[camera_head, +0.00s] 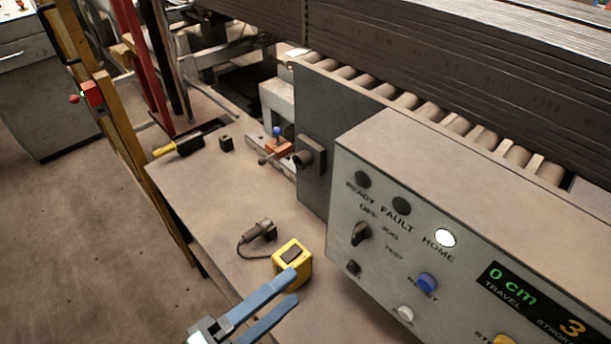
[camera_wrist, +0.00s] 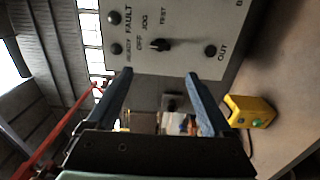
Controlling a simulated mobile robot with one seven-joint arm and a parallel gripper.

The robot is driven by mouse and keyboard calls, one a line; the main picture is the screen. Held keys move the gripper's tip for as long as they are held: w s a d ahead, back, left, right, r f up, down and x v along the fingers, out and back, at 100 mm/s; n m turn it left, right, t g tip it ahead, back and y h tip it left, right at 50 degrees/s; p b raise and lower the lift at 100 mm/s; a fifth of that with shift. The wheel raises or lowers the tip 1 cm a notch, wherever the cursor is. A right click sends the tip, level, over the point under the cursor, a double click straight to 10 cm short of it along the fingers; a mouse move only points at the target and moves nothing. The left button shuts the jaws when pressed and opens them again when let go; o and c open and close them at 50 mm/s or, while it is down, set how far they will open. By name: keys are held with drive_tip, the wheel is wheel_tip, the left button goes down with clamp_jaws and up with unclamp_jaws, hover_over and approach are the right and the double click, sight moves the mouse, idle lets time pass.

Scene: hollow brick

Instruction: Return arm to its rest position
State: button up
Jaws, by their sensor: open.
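My gripper (camera_head: 275,304) is at the bottom of the head view, with its two blue fingers apart and nothing between them. It is over the front of the workbench (camera_head: 207,202), close to a yellow box with a dark top (camera_head: 292,262). In the wrist view my gripper (camera_wrist: 162,92) also has its fingers apart, with the grey control panel (camera_wrist: 180,30) ahead of the tips. The yellow box (camera_wrist: 250,111) is right of the fingers there and shows a green button.
The control box (camera_head: 385,190) fills the right side, its HOME lamp lit white and display reading "0 cm". A dark plug with cable (camera_head: 260,232) lies on the bench. A yellow-handled tool (camera_head: 180,146) and small black block (camera_head: 226,143) lie farther back. Open floor is left.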

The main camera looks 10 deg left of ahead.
drive_tip(key=w+d+r+m+t+y, duration=0.2)
drive_tip(key=w+r+m+y, duration=0.15)
drive_tip(key=w+r, duration=0.5)
drive_tip(key=w+d+r+m+t+y, duration=0.2)
drive_tip(key=w+r+m+y, duration=0.3)
drive_tip(key=r, duration=0.7)
drive_tip(key=s+d+r+m+t+y, duration=0.1)
drive_tip(key=s+r+t, duration=0.3)
drive_tip(key=r, duration=0.8)
drive_tip(key=s+d+r+m+t+y, duration=0.1)
drive_tip(key=s+d+r+t, duration=0.2)
drive_tip(key=r, duration=1)
drive_tip(key=s+t, duration=0.1)
drive_tip(key=s, duration=0.1)
drive_tip(key=shift+s+d+r+t, duration=0.15)
drive_tip(key=shift+s+r+t, duration=0.15)
drive_tip(key=shift+s+t, duration=0.1)
drive_tip(key=shift+m, duration=0.25)
